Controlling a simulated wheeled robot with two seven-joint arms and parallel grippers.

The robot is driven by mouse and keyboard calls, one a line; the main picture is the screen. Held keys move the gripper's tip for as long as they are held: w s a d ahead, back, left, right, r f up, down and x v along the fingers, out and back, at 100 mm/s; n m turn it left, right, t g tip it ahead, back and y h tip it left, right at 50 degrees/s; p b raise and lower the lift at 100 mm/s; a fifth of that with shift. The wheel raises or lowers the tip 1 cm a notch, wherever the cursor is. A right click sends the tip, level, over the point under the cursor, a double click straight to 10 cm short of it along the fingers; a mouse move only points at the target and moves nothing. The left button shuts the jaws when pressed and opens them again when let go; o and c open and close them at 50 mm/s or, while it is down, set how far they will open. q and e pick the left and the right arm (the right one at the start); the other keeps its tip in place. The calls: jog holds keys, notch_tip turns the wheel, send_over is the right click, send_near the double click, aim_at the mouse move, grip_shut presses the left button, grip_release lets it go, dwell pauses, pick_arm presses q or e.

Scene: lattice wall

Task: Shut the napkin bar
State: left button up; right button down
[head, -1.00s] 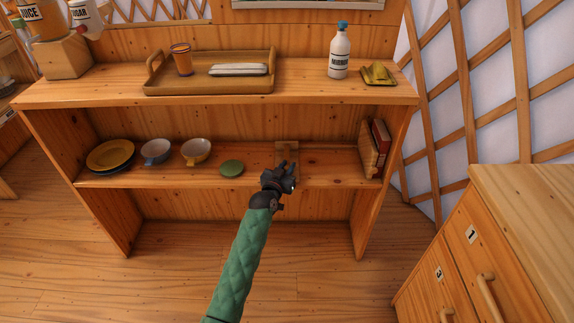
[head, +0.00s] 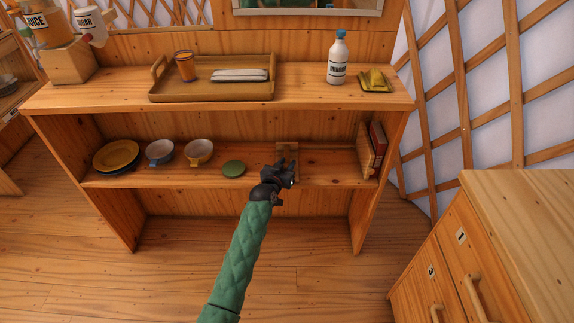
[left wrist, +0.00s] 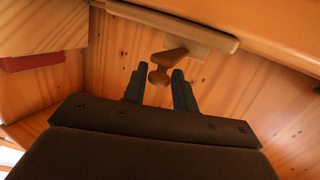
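A small wooden fitting (head: 287,147), which I take to be the napkin bar, stands at the middle of the cabinet's shelf, partly hidden behind my left gripper. In the left wrist view it shows as a wooden plate with an arm (left wrist: 171,55) ending in a rounded knob (left wrist: 158,77). My left gripper (head: 287,168) reaches in just in front of it. In the left wrist view its fingers (left wrist: 158,88) are apart, with the knob in line with the gap. I cannot tell whether they touch it. My right gripper is not in view.
The shelf (head: 325,170) also holds a green disc (head: 233,168), two cups (head: 199,151), plates (head: 116,155) and books (head: 377,148). Above, the cabinet top carries a tray (head: 165,92), a bottle (head: 338,60) and a yellow item on a dish (head: 375,82). Drawers (head: 455,255) stand at right.

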pick_arm(q)
jog(key=shift+o, duration=0.9)
jog(key=shift+s, duration=0.2)
jog(key=v, duration=0.7)
jog(key=shift+s, duration=0.2)
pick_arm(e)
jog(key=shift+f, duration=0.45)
pick_arm(q)
jog(key=shift+a, duration=0.15)
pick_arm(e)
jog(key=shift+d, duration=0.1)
